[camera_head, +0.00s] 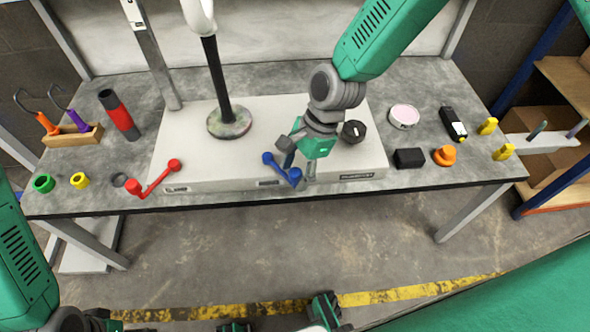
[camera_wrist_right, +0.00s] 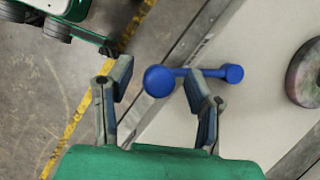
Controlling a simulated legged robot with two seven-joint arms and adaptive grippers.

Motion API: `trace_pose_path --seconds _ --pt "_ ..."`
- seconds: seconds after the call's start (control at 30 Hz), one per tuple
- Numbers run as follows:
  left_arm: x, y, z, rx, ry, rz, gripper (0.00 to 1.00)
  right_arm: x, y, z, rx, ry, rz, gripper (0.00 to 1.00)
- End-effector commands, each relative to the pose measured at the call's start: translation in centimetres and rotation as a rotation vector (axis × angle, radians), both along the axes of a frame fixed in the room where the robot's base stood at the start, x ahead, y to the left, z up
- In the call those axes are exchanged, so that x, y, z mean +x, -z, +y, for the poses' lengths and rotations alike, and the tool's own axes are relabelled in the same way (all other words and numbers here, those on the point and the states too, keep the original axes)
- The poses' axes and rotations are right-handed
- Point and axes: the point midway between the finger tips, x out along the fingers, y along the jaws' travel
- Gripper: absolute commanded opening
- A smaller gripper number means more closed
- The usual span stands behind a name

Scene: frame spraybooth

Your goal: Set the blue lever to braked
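The blue lever (camera_head: 282,168) is mounted at the front edge of the pale base panel (camera_head: 200,160), with a round ball at each end. It also shows in the right wrist view (camera_wrist_right: 160,81), slanting only slightly. My right gripper (camera_head: 299,166) is open over the lever's right end. In the right wrist view, the larger blue ball shows between the spread fingers of my right gripper (camera_wrist_right: 160,92), and one finger overlaps the bar. I cannot tell whether they touch. My left gripper (camera_head: 98,320) is partly cut off at the lower left; its fingers are unclear.
A red lever (camera_head: 155,180) sits left on the panel. A black pole (camera_head: 216,85) on a round stained base and a dark knob (camera_head: 354,131) stand near my right arm. A black box (camera_head: 409,158) and orange knob (camera_head: 445,155) lie to the right.

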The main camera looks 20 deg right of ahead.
Motion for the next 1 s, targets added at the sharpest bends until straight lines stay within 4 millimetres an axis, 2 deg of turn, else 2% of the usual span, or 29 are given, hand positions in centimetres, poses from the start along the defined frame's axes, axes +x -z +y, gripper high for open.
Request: trace_pose_path --seconds 0.03,0.1,0.13,0.53,0.77,1.0 --pt "0.0 0.0 0.0 0.000 0.000 0.000 0.73 0.0 0.0 0.0 0.000 0.000 0.000 0.28" --pt "0.0 0.0 0.0 0.000 0.000 0.000 0.73 0.0 0.0 0.0 0.000 0.000 0.000 0.04" --pt "0.0 0.0 0.0 0.000 0.000 0.000 0.73 0.0 0.0 0.0 0.000 0.000 0.000 0.00" --pt "0.0 -0.9 0.0 0.000 0.000 0.000 0.73 -0.2 -0.2 0.5 -0.001 0.050 0.000 0.00" --pt "0.0 -3.1 0.0 0.000 0.000 0.000 0.73 -0.7 -0.4 2.0 -0.002 0.193 0.001 0.00" --pt "0.0 -5.7 0.0 0.000 0.000 0.000 0.73 -0.9 -0.4 4.3 -0.001 0.413 0.000 0.00"
